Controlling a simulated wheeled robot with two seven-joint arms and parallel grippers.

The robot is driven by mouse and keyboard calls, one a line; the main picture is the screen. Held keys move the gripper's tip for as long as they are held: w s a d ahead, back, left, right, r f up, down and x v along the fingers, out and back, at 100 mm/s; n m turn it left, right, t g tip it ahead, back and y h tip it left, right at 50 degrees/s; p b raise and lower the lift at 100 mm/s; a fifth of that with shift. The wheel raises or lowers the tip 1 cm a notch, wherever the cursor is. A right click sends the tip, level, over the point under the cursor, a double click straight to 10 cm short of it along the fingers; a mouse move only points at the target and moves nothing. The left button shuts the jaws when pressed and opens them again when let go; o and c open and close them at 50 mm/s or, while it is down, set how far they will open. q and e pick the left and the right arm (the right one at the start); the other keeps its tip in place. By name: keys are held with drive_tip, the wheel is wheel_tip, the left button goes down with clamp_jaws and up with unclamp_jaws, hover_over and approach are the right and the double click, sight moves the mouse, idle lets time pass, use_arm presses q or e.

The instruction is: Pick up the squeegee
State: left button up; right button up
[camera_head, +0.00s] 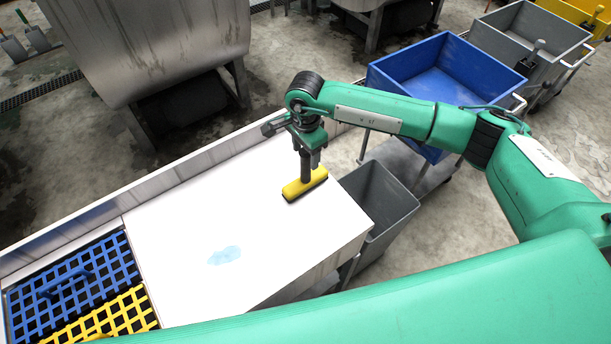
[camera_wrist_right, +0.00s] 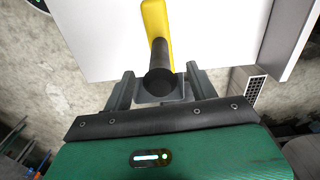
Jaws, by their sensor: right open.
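The squeegee has a yellow head (camera_head: 304,184) with a dark edge and a dark upright handle (camera_head: 305,166). It stands on the white tabletop (camera_head: 190,215) near its right end. My right gripper (camera_head: 307,148) is above the squeegee, pointing down, with the handle top at its jaws. In the right wrist view, the two open fingers (camera_wrist_right: 158,88) lie on either side of the round black handle end (camera_wrist_right: 160,73); the yellow head (camera_wrist_right: 157,22) shows beyond it. I cannot tell whether the fingers touch the handle. My left gripper is not in view.
A light blue wet patch (camera_head: 224,255) lies on the tabletop. Blue (camera_head: 70,285) and yellow (camera_head: 105,316) grates are at the left. A grey bin (camera_head: 377,200) stands beside the table's right end. A blue cart (camera_head: 440,75) is behind my right arm. A raised rim runs along the back.

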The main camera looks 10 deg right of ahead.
clamp_jaws()
drive_tip(key=shift+r, duration=0.1)
wheel_tip(320, 180, up, 20)
drive_tip(key=b, duration=0.5)
drive_tip(key=shift+b, duration=0.4)
